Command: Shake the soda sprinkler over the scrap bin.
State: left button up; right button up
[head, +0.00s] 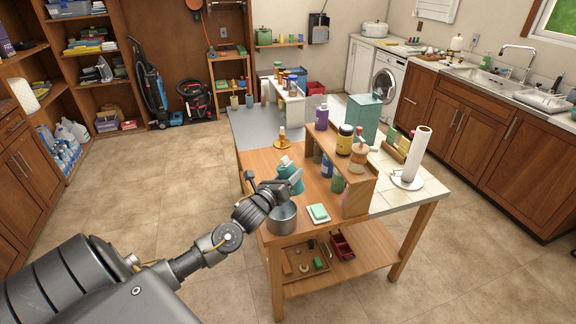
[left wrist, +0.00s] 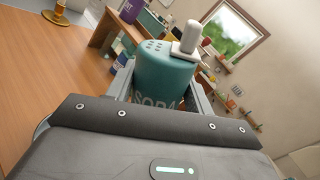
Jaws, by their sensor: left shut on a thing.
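The soda sprinkler, a teal shaker with a perforated top and "SODA" lettering, shows in the head view (head: 289,172) and large in the left wrist view (left wrist: 165,72). My left gripper (head: 284,187) is shut on it, with a finger on either side in the left wrist view. The sprinkler is tilted in the head view. A round grey metal bin (head: 282,219), which looks like the scrap bin, stands at the table's near left corner. The gripper and sprinkler are above its rim in the head view. The bin's inside is mostly hidden. My right gripper is not seen.
A wooden shelf (head: 345,170) with bottles and jars stands right of the sprinkler. A green sponge on a white dish (head: 318,213) lies right of the bin. A brass-coloured stand (head: 283,141) is behind. A paper towel roll (head: 416,155) stands at the right.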

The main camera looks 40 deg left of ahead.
pick_arm(q)
jog(key=shift+w+a+r, duration=0.1)
jog(key=shift+a+r, duration=0.05)
jog(key=shift+a, duration=0.25)
jog(key=shift+d+f+n+y+b, duration=0.1)
jog(key=shift+f+n+y+b, duration=0.3)
jog(key=shift+n+b, duration=0.1)
jog(key=f+n+b, duration=0.3)
jog(key=n+b, duration=0.1)
jog(key=shift+d+f, duration=0.4)
jog(key=n+b, duration=0.1)
jog(key=n, duration=0.1)
jog(key=f+n+y+b, duration=0.1)
jog(key=n, duration=0.2)
jog(key=shift+d+f, duration=0.1)
jog(key=shift+w+n+p, duration=0.1)
jog(key=shift+n+p, duration=0.4)
jog(key=shift+n, duration=0.6)
jog(key=shift+f+n+y, duration=0.2)
jog(key=shift+n+y, duration=0.1)
jog(key=shift+n, duration=0.8)
jog(key=shift+a+f+n+y+p, duration=0.1)
jog(key=shift+a+n+p, duration=0.25)
jog(key=shift+n, duration=0.75)
jog(key=shift+a+f+n+y+p, duration=0.15)
jog(key=shift+n+p, duration=0.3)
jog(key=shift+n, duration=0.65)
jog(key=shift+a+n+y+p, duration=0.1)
jog(key=shift+a+n+p, duration=0.25)
jog(key=shift+n, duration=0.75)
